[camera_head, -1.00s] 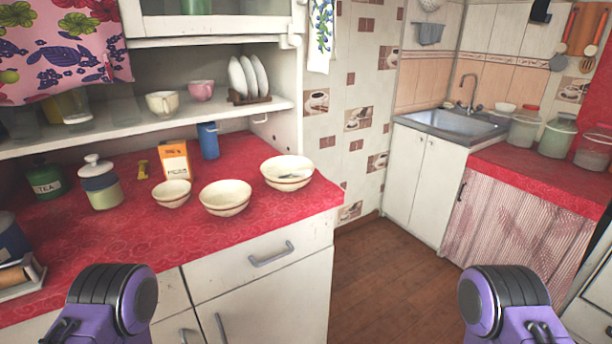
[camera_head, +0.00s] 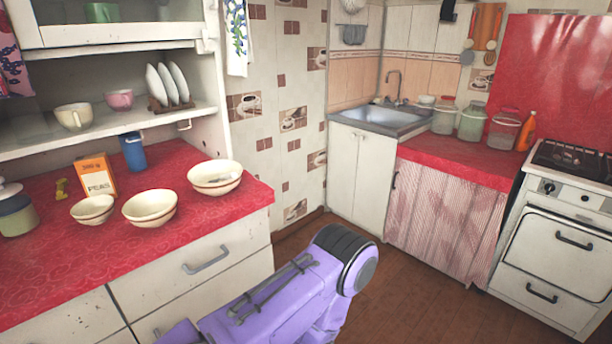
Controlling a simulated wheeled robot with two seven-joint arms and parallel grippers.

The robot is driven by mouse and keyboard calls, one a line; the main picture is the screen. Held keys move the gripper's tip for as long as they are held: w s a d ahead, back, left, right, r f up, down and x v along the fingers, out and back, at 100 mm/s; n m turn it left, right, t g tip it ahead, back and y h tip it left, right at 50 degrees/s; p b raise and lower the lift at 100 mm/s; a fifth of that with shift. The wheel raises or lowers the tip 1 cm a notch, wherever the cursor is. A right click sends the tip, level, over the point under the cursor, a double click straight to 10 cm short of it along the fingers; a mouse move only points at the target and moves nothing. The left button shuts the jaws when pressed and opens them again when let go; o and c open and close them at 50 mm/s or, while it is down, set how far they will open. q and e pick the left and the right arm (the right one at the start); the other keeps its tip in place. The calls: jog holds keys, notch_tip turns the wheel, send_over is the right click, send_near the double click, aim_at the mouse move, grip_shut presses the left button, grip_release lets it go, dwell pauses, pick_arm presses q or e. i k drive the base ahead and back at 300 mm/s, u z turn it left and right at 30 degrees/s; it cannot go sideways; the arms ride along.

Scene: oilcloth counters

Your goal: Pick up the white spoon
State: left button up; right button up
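I cannot make out a white spoon for certain. The largest cream bowl (camera_head: 215,180), at the right end of the red counter, has a small greyish shape inside, too small to identify. Several utensils (camera_head: 467,54) hang by the wooden board on the far wall; they are small and I cannot tell whether one is a white spoon. A purple link of my arm comes in from the bottom left, in front of the drawers. Neither gripper shows.
Two smaller bowls (camera_head: 149,207) (camera_head: 93,210) and an orange box (camera_head: 95,175) stand on the red counter (camera_head: 60,255). A sink (camera_head: 380,118), jars (camera_head: 472,122) and a stove (camera_head: 560,230) are at the back right. The brown floor (camera_head: 420,305) between is open.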

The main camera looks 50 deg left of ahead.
aim_at(228, 176)
jog(key=z, duration=0.25)
jog(key=i, duration=1.85)
jog(key=u, duration=2.55)
